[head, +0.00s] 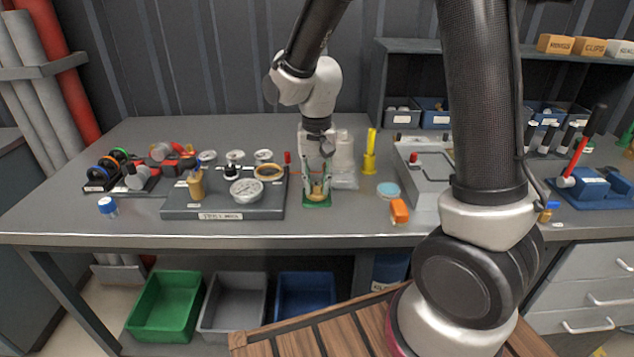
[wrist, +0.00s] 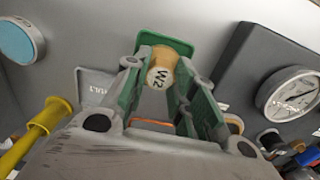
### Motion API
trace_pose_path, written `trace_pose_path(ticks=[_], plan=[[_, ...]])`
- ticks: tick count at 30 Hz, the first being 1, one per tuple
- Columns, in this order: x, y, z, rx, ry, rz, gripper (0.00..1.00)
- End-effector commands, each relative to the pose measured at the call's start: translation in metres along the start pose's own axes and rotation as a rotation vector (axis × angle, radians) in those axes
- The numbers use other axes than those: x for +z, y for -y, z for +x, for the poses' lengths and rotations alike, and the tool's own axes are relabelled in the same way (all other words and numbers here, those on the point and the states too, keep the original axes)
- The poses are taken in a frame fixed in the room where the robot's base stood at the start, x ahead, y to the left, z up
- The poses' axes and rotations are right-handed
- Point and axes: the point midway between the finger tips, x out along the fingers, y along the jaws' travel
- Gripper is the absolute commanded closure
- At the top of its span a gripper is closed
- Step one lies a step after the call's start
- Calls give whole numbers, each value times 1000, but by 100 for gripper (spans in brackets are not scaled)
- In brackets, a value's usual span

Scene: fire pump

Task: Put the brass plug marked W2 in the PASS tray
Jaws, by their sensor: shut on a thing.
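The brass plug (wrist: 161,69) shows its end marked W2 between my fingers in the wrist view. My gripper (head: 317,190) points down over the middle of the bench and is shut on the plug; its fingers have green inner pads. The plug is mostly hidden by the fingers in the head view. A small green piece (head: 317,205) lies at the fingertips, and it also shows behind the plug in the wrist view (wrist: 165,44). I cannot tell whether the plug touches it. I can read no PASS marking on any tray.
A dark test block (head: 222,212) with gauges stands to the left. A yellow post (head: 370,155), a blue-topped disc (head: 388,190) and an orange block (head: 399,211) stand to the right. Green (head: 165,306), grey (head: 233,306) and blue (head: 306,298) bins are under the bench.

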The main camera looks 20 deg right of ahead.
Motion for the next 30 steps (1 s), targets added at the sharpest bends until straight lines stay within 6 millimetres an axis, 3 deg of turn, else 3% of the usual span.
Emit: trace_pose_path(ticks=[12,13,16,26,30], plan=[[0,0,9,0,0,0,100],[0,0,10,0,0,0,72],[0,0,9,0,0,0,54],[0,0,8,-1,-1,0,53],[-1,1,-6,-3,-4,0,53]])
